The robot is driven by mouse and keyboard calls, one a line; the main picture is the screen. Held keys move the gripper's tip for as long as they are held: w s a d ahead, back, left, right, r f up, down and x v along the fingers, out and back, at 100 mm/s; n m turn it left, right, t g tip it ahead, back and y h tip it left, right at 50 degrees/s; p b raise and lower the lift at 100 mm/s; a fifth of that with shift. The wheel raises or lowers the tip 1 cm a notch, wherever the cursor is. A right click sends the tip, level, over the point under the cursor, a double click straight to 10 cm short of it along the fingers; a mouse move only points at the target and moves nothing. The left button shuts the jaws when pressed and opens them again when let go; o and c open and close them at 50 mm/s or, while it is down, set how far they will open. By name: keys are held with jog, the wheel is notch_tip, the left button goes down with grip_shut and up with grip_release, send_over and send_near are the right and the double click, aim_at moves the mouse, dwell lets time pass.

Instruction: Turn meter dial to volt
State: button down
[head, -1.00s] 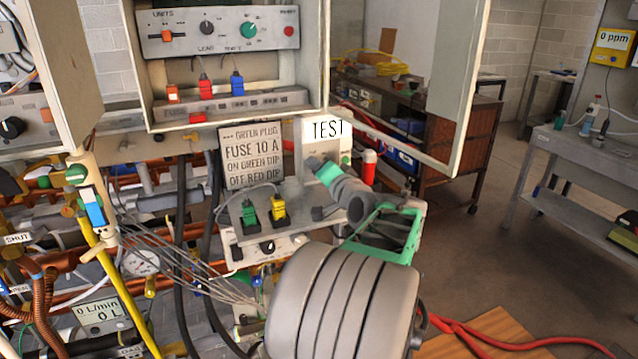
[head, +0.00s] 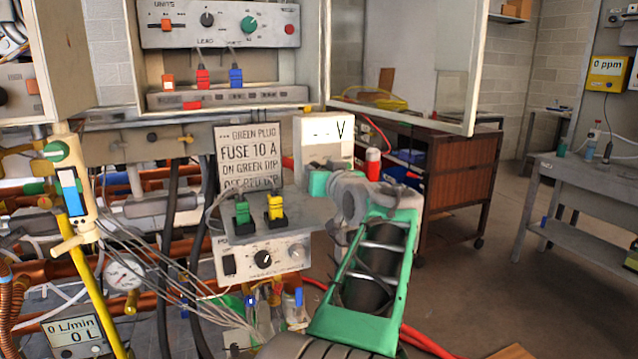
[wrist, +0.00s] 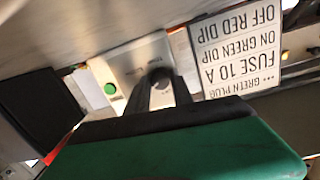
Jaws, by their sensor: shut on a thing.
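The meter (head: 325,131) is a pale box at the right end of the grey shelf, and its display reads "-- V". In the wrist view the meter's face (wrist: 132,62) shows a dark round dial (wrist: 160,76) and a green button (wrist: 110,88). My gripper (head: 320,180) reaches to the lower front of the meter. In the wrist view its two dark fingers (wrist: 161,92) are shut on the dial, one on each side. In the head view my gripper hides the dial and the meter's lower part.
A fuse sign (head: 248,157) stands left of the meter. A green plug (head: 242,212) and a yellow plug (head: 275,207) sit on the shelf. An open cabinet door (head: 405,60) hangs above right.

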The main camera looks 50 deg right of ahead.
jog(key=shift+n, duration=0.3)
jog(key=c, duration=1.1)
grip_release()
jog(key=shift+s, duration=0.1)
jog(key=v, duration=0.7)
jog(key=shift+s+a, duration=0.2)
jog(key=shift+s, duration=0.05)
